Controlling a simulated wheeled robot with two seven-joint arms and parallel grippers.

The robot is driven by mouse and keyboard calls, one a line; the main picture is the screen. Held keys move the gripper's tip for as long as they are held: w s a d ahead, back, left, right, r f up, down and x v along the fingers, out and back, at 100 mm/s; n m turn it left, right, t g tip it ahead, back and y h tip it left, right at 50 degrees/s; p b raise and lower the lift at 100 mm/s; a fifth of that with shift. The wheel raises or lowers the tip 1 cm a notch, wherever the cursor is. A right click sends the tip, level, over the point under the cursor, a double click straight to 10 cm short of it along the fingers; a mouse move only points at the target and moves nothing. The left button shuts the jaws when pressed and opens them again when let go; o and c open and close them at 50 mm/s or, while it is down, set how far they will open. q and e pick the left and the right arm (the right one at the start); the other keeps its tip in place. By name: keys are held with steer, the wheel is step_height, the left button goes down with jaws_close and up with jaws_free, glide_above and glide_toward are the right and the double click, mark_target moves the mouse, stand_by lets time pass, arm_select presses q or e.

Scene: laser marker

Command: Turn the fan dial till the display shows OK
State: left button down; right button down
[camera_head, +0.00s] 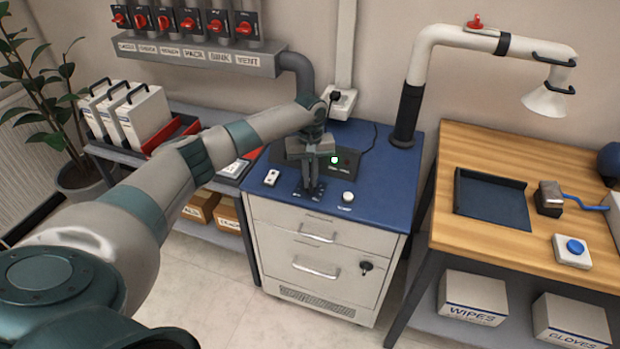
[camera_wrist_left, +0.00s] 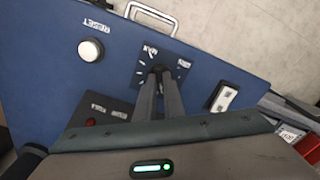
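My left gripper (camera_head: 312,188) points down at the blue cabinet top (camera_head: 387,165). Its two fingers (camera_wrist_left: 159,85) are close together, with the tips at the fan dial (camera_wrist_left: 157,69), and look closed on it. The dial is mostly hidden by the fingers. It sits on a dark scale plate (camera_wrist_left: 143,75) with tick marks and MIN and MAX lettering. Behind the gripper is a black panel (camera_head: 352,172) with a lit whitish-green spot. Its text is too small to read, and the arm covers part of it. My right gripper is not in view.
A white round RESET button (camera_head: 348,197) and a white rocker switch (camera_head: 271,177) flank the dial. A wooden bench (camera_head: 465,235) with a dark tray (camera_head: 492,200) stands at right. A row of red-handled switches (camera_head: 190,24) hangs on the wall.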

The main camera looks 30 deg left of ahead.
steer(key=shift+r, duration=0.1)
arm_select(q)
steer(key=shift+r+m+p, duration=0.1)
steer(key=shift+m+p, duration=0.3)
steer(key=shift+p, duration=0.2)
steer(key=shift+m, duration=0.3)
steer(key=shift+r+m+p, duration=0.1)
steer(key=shift+m+p, duration=1)
steer(key=shift+p, duration=0.05)
steer(key=shift+m+p, duration=0.5)
steer(key=shift+m, duration=0.3)
steer(key=m+p, duration=0.1)
steer(key=m, duration=0.1)
steer(key=shift+m, duration=0.3)
steer(key=shift+m+p, duration=0.35)
steer(key=shift+m, duration=0.85)
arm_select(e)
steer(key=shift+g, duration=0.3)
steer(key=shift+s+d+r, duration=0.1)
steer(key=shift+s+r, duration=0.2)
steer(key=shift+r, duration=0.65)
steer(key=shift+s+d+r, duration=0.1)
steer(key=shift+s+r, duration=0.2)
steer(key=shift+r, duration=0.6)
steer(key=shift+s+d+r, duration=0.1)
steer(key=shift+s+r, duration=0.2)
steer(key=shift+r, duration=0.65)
